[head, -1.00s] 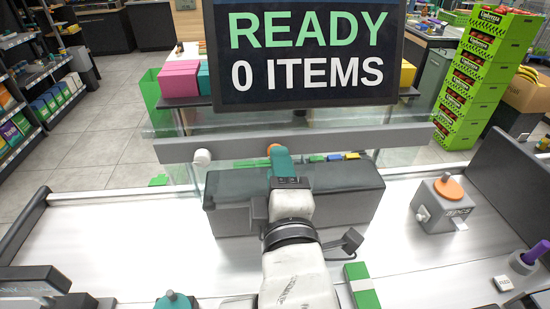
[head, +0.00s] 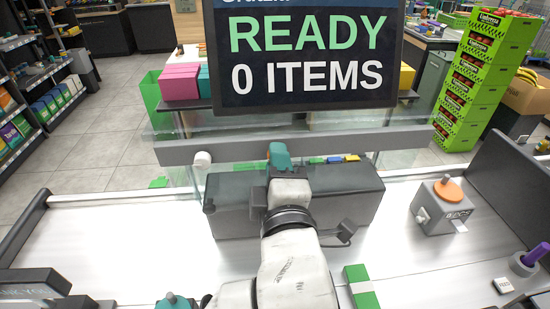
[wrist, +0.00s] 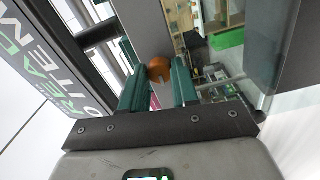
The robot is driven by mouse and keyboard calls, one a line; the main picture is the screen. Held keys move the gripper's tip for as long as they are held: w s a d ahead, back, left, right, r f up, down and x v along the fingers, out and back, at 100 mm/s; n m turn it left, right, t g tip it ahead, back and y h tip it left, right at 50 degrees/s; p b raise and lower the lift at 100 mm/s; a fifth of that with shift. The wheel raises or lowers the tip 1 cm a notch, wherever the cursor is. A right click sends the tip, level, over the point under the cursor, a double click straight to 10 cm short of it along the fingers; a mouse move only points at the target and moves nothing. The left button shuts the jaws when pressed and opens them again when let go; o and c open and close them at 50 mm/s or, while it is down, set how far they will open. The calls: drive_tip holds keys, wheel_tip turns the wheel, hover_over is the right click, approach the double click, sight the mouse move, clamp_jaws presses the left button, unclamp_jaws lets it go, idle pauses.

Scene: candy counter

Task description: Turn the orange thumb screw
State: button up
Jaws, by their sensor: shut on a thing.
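The orange thumb screw (wrist: 159,69) is a small round head with a notch in its edge. It sits between the tips of the two teal fingers in the wrist view. My gripper (wrist: 158,75) is shut on it.
A long grey rail (head: 400,138) runs across glass panels behind the dark box (head: 350,205). A sign (head: 305,60) hangs above. A grey device with an orange disc (head: 447,191) stands right on the white counter. A green block (head: 361,285) lies in front.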

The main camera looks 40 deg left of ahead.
drive_tip(key=shift+m, duration=1.5)
drive_tip(key=shift+f, duration=0.1)
drive_tip(key=shift+m, duration=1.7)
drive_tip(key=m, duration=0.3)
drive_tip(key=shift+m+b, duration=0.3)
drive_tip(key=shift+m, duration=0.1)
